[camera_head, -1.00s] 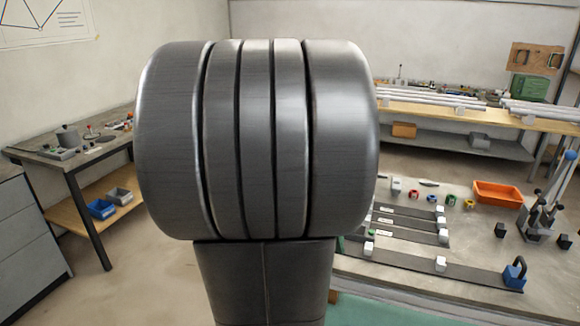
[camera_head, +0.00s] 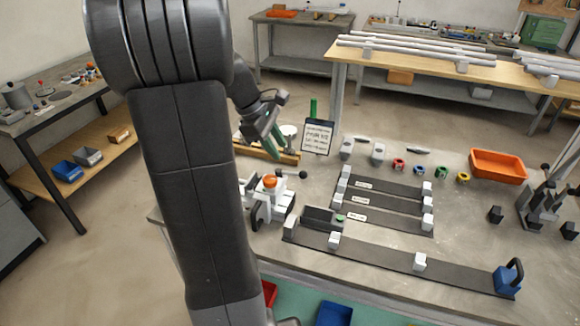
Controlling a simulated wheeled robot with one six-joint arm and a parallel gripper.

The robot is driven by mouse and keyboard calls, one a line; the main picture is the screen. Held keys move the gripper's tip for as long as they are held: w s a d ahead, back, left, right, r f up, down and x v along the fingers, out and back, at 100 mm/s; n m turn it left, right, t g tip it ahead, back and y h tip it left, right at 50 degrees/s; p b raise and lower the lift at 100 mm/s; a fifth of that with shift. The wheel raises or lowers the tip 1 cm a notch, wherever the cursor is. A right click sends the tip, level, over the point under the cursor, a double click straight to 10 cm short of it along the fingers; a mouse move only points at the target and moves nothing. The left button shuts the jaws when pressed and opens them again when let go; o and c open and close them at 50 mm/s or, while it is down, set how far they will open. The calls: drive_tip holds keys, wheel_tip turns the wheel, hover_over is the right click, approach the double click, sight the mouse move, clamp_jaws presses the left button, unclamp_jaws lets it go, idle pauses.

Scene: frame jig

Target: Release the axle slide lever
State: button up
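I cannot tell for sure which part is the axle slide lever. One candidate is the black-ball lever (camera_head: 302,175) beside the white device (camera_head: 262,203) with an orange knob (camera_head: 270,181). Another is the black handle (camera_head: 516,272) on the blue block (camera_head: 507,282) at the right end of the long dark rail (camera_head: 380,261). My gripper (camera_head: 272,148) is in the air behind the white device, small and partly hidden. Its finger opening cannot be made out. My arm hides the left part of the bench.
The workbench (camera_head: 458,222) holds shorter rails (camera_head: 385,203) with white blocks, coloured rings (camera_head: 445,172), an orange bin (camera_head: 498,166) and a lever stand (camera_head: 540,205) at right. A sign (camera_head: 317,137) stands behind the white device. Bare bench top lies right of the rails.

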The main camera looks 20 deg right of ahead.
sight(291, 173)
drive_tip(key=x, duration=0.9)
clamp_jaws()
